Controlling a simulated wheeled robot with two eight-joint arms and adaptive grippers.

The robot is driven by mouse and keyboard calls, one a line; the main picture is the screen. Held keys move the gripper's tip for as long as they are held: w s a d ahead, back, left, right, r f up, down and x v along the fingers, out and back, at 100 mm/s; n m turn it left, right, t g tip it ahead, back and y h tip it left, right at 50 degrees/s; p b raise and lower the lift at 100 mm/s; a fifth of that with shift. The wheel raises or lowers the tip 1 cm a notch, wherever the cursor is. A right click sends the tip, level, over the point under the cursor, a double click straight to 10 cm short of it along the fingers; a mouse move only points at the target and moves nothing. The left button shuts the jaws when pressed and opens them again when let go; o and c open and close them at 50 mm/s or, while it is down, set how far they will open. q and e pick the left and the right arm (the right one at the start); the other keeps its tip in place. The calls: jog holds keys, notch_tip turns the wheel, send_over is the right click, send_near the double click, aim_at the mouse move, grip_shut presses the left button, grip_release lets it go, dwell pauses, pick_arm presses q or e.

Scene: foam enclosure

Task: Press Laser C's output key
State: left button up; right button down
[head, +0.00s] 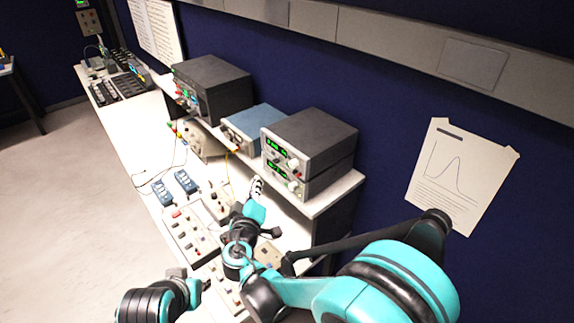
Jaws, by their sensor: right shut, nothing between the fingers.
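Several bench units with keys lie on the white bench, but no lettering is legible, so I cannot tell which is Laser C or which key is its output key. One pale panel (182,238) has a red key (177,214) and several dark ones. Another keyed panel (218,278) lies nearer, partly hidden by my right arm. My right gripper (257,186) is shut and empty. It appears just in front of the shelf, beyond the pale panel; contact with anything is not clear. My left arm shows at the bottom, but its fingers cannot be made out.
A raised shelf (318,207) carries a stacked grey instrument with green displays (286,160), a blue box (250,127) and a dark instrument (212,88). Two small blue meters (174,187) and loose cables lie on the bench. A paper chart (460,180) hangs on the wall.

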jog(key=w+d, duration=0.4)
jog(key=d, duration=0.2)
jog(key=shift+w+d, duration=0.3)
jog(key=shift+w, duration=0.05)
dwell(1.2)
jog(key=shift+w+d, duration=0.2)
jog(key=shift+d, duration=0.1)
jog(key=shift+w+d, duration=0.2)
jog(key=shift+d, duration=0.1)
dwell(0.7)
jog(key=shift+a, duration=0.1)
jog(key=shift+s+a+b, duration=0.35)
jog(key=shift+s+a, duration=0.1)
jog(key=shift+a, duration=0.1)
dwell(0.3)
